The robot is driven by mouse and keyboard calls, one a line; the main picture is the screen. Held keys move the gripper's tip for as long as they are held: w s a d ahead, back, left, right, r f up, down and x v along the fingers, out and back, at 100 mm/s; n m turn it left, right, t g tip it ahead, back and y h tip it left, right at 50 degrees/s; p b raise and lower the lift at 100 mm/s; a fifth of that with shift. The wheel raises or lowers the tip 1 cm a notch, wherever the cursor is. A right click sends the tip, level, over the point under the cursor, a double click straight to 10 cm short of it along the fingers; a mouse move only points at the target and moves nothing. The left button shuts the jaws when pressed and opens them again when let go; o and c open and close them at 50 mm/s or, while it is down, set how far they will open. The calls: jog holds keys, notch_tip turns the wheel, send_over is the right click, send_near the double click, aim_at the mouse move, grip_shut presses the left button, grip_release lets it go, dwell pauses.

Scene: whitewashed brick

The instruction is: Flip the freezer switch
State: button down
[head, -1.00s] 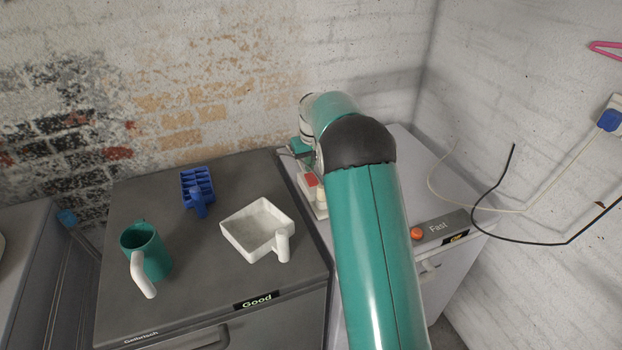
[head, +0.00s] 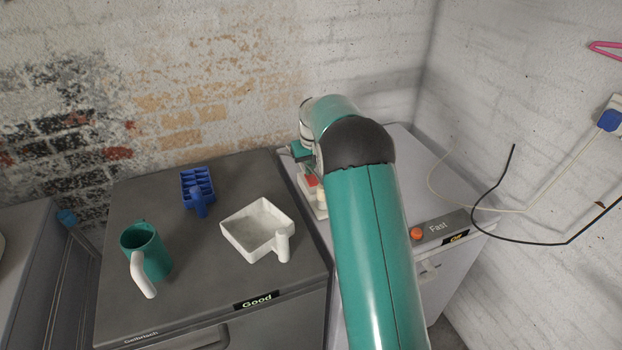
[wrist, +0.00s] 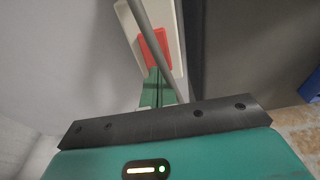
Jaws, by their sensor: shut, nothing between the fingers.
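The switch is a red rocker (wrist: 155,48) in a pale casing in the wrist view. In the head view the red part (head: 310,181) shows beside my arm, near the seam between the dark and white appliances. My gripper (wrist: 158,88) is shut and empty, its green fingertips at the near end of the red rocker. I cannot tell whether they touch it. A thin grey rod crosses in front of the rocker. In the head view my arm hides the fingertips and part of the casing. The rocker's tilt is unclear.
The dark appliance (head: 215,285) holds a teal mug (head: 155,258), a blue divided holder (head: 197,185) and a white square dish (head: 262,228). The white appliance (head: 462,262) has an orange knob (head: 417,233). Cables (head: 545,205) hang by the right wall.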

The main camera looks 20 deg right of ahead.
jog(key=shift+f, duration=0.2)
jog(key=shift+r, duration=3.55)
